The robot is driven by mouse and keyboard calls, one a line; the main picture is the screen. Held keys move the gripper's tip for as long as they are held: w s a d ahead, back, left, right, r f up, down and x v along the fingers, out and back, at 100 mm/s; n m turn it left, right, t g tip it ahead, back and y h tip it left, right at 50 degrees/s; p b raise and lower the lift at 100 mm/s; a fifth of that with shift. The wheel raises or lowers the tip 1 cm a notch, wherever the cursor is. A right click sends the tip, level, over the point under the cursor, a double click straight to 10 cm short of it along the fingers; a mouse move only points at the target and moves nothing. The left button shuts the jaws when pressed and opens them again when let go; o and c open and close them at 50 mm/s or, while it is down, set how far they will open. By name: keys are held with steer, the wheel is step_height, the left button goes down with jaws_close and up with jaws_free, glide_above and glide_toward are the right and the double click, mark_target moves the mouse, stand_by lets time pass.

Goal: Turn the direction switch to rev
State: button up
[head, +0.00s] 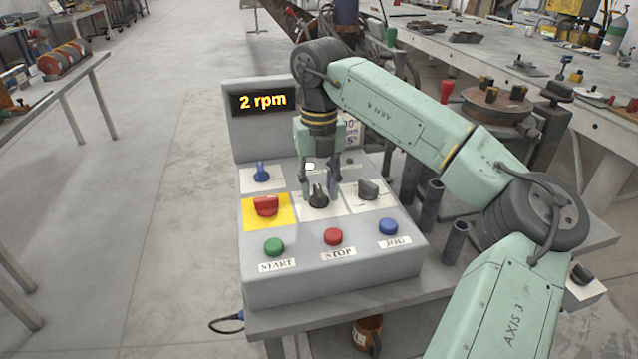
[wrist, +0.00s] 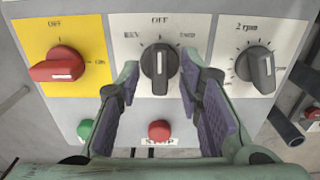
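The direction switch is a black knob (wrist: 159,66) on a white plate marked REV at left, OFF at top and what looks like FWD at right. Its handle stands upright, in line with OFF. In the head view the knob (head: 318,199) sits in the middle of the grey control panel (head: 340,275). My gripper (wrist: 159,72) is open, with one purple-padded finger on each side of the knob and gaps visible between pads and handle. In the head view my gripper (head: 319,187) points down at the knob; whether the tips touch the plate cannot be told.
A red knob (head: 266,206) on a yellow plate is at left, a grey knob (head: 368,190) at right, a blue knob (head: 262,172) behind. Green (head: 274,247), red (head: 333,236) and blue (head: 388,227) buttons line the front. The display (head: 260,102) reads 2 rpm.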

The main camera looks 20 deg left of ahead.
steer(key=shift+c, duration=0.4)
jaws_close()
steer(key=shift+n, duration=0.3)
steer(key=n, duration=0.4)
steer(key=shift+n+p, duration=0.3)
steer(key=shift+n, duration=1.8)
steer(key=shift+o, duration=0.4)
jaws_free()
